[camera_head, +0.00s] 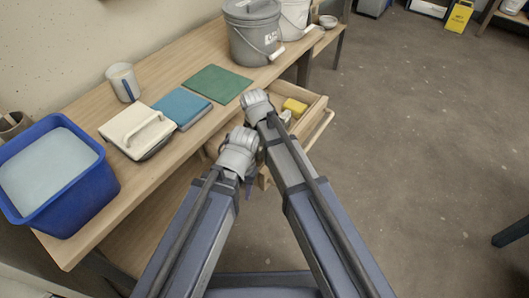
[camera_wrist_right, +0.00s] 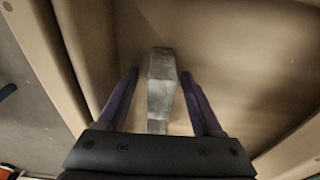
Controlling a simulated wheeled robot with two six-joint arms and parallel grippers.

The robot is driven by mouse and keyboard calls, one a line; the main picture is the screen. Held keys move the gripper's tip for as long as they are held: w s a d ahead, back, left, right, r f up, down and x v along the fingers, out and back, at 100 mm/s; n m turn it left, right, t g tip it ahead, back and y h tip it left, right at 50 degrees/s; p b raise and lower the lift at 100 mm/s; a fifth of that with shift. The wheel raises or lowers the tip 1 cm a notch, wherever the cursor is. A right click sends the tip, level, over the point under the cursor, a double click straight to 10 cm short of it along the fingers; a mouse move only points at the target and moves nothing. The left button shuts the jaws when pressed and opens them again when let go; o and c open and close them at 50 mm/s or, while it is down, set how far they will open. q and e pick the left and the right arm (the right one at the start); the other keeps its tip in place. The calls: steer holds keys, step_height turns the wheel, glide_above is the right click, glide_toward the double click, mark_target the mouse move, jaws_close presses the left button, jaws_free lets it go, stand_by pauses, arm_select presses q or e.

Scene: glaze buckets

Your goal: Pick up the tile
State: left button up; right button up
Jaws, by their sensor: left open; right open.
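A green flat square (camera_head: 218,84) and a blue flat square (camera_head: 182,107) lie side by side on the bench; I cannot tell whether either is the tile. In the right wrist view, a grey rectangular block (camera_wrist_right: 161,88) lies on the wooden drawer floor. My right gripper (camera_wrist_right: 158,76) is open, with one dark finger on each side of the block and gaps between. My left gripper (camera_head: 249,186) is open beside the drawer front, its fingers mostly hidden below the wrist. In the head view the right gripper's fingers are hidden behind its own wrist.
The open drawer (camera_head: 314,98) holds a yellow block (camera_head: 295,107). On the bench are a blue tub (camera_head: 70,195), a cream handled box (camera_head: 137,130), a mug (camera_head: 123,82) and a grey bucket (camera_head: 254,38). The floor at right is mostly clear.

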steer(key=shift+f, duration=0.1)
jaws_close()
stand_by(0.5)
